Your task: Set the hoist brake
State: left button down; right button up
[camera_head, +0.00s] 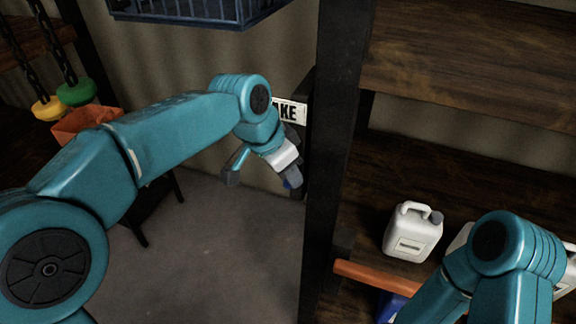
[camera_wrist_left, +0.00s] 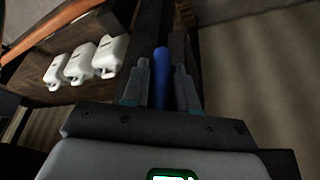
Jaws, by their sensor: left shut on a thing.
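A white sign (camera_head: 291,112) with black letters, of which "KE" shows, is on the dark post behind my left wrist. My left gripper (camera_head: 289,178) is at the post, below the sign. In the left wrist view a blue handle (camera_wrist_left: 161,78) stands between its two fingers, and the gripper is shut on it. The rest of the brake is hidden by the gripper and wrist. My right arm shows at the lower right, but its gripper is out of view.
Wooden shelves (camera_head: 470,65) fill the right, with a white jug (camera_head: 412,232) and an orange bar (camera_head: 375,275) along the edge. Chains with a yellow (camera_head: 47,109) and a green piece (camera_head: 77,92) hang at left, near an orange bin (camera_head: 86,122). A blue crate (camera_head: 205,10) is overhead.

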dwell(0.6)
pick_arm(q)
jog(key=c, duration=1)
grip_release()
jog(key=shift+o, duration=0.2)
jog(key=p+v, duration=0.1)
jog(key=v, duration=1.5)
jog(key=shift+r, duration=0.2)
jog(key=shift+d, duration=0.15)
